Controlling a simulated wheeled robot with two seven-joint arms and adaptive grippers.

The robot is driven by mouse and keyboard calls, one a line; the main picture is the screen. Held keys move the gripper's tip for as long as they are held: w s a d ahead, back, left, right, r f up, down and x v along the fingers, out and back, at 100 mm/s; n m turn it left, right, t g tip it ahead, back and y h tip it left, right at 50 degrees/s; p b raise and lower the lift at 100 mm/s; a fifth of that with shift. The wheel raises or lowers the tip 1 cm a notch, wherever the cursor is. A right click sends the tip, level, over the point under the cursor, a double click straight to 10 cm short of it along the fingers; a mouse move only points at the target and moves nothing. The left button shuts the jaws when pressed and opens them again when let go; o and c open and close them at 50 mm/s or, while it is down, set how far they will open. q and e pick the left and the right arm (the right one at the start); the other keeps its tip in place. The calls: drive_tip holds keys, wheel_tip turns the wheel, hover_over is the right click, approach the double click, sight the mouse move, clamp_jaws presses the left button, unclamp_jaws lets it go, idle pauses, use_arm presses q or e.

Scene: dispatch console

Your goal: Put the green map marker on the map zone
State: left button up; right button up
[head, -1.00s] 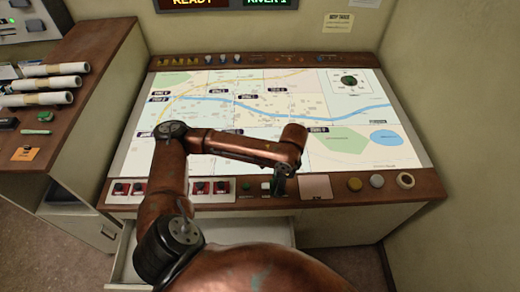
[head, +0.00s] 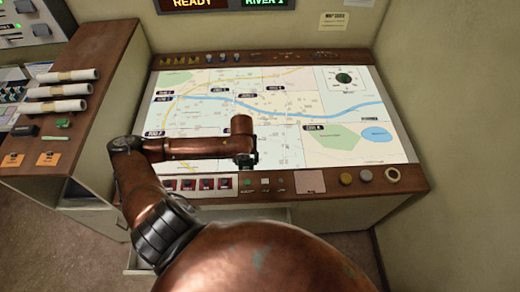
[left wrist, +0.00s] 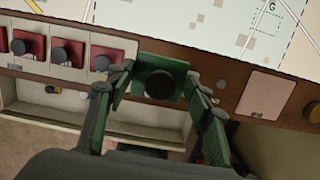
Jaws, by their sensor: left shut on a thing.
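A green square marker with a dark round knob (left wrist: 160,83) sits between the fingers of my left gripper (left wrist: 157,88) in the left wrist view. The gripper is shut on it, over the front ledge of the console. I cannot tell whether the marker touches the ledge. In the head view my left gripper (head: 245,160) is at the lower edge of the lit map (head: 345,140), and the marker is too hidden there to make out. The map has pale zones with dark labels and a blue river. My right gripper is not in view.
Red switches with black knobs (head: 202,184) line the front ledge, left of the gripper. A pale pink card (head: 310,181) and round knobs (head: 346,179) lie to the right. An open drawer (left wrist: 60,105) is below the ledge. Paper rolls (head: 60,91) lie on the left cabinet.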

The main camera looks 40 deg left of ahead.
use_arm(q)
drive_tip(key=w+a+f, duration=0.1)
drive_tip(key=w+f, duration=0.2)
drive_tip(key=w, duration=0.1)
drive_tip(key=w+a+f+p, duration=0.1)
drive_tip(key=w+a+f, duration=0.1)
drive_tip(key=w+f, duration=0.1)
drive_tip(key=w+a+f, duration=0.2)
drive_tip(key=w+f, duration=0.1)
drive_tip(key=w, duration=0.2)
drive_tip(key=shift+p, duration=0.3)
drive_tip(key=shift+w+f, duration=0.3)
drive_tip(key=shift+f, duration=0.05)
wheel_tip(320, 180, down, 3)
drive_tip(key=shift+w+a+f, duration=0.1)
drive_tip(key=o, duration=0.7)
drive_tip(key=shift+f, duration=0.15)
drive_tip(key=o, duration=0.5)
drive_tip(key=shift+c, duration=0.2)
